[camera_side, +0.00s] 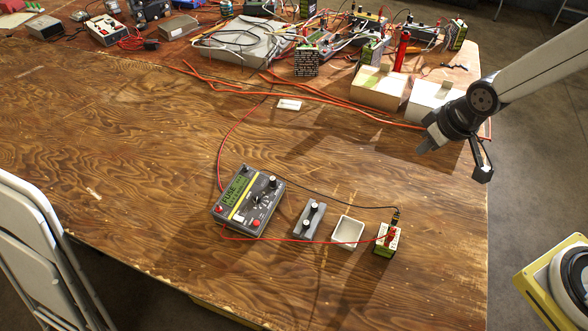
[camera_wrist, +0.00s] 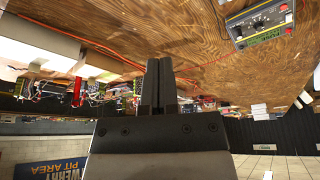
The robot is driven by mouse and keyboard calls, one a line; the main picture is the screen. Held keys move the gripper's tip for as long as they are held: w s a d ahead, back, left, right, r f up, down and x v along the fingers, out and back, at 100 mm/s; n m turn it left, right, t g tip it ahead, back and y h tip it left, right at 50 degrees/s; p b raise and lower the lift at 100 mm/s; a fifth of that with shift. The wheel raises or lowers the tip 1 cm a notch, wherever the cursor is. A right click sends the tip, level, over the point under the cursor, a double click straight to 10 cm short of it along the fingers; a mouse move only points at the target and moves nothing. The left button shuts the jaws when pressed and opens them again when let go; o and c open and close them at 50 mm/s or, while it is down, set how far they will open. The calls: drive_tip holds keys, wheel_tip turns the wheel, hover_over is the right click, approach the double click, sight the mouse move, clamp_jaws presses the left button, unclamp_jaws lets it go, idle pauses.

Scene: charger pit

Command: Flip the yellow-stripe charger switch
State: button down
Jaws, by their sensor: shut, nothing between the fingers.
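The charger (camera_side: 248,202) is a grey box with a lit green screen, a yellow stripe and a dial. It lies on the wooden table in the side view, left of the small parts. A white switch (camera_side: 239,218) and red buttons show near its front edge. The charger also shows at the upper right of the wrist view (camera_wrist: 260,20), upside down, with its yellow stripe visible. My gripper (camera_side: 424,148) is above the table's right side, well apart from the charger. Its dark fingers (camera_wrist: 160,75) are together and empty in the wrist view.
Red and black wires cross the wood. Boxes (camera_side: 379,88) and clutter fill the back edge. The left middle of the table is clear.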

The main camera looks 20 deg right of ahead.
drive_tip(key=w+a+f+n+t+y, duration=0.1)
drive_tip(key=w+a+f+n+y, duration=0.1)
drive_tip(key=a, duration=0.7)
drive_tip(key=w+a+f+n+t+y, duration=0.1)
drive_tip(key=a+f, duration=0.3)
drive_tip(key=a, duration=0.6)
drive_tip(key=w+a+f+n+t+y, duration=0.1)
drive_tip(key=w+a+f+n+y, duration=0.2)
drive_tip(key=a, duration=0.7)
drive_tip(key=shift+w+a+f+n, duration=0.15)
drive_tip(key=shift+w+a+n, duration=0.1)
drive_tip(key=shift+n, duration=0.15)
hover_over(240, 217)
drive_tip(key=s+d, duration=0.1)
drive_tip(key=s, duration=0.1)
drive_tip(key=shift+w+d+f, duration=0.1)
drive_tip(key=shift+f, duration=1.6)
drive_tip(key=shift+w+d+f, duration=0.1)
drive_tip(key=shift+f, duration=1.6)
drive_tip(key=shift+a+f, duration=0.1)
drive_tip(key=shift+f, duration=1.8)
drive_tip(key=shift+f, duration=0.3)
drive_tip(key=shift+r, duration=0.25)
drive_tip(key=shift+r, duration=0.55)
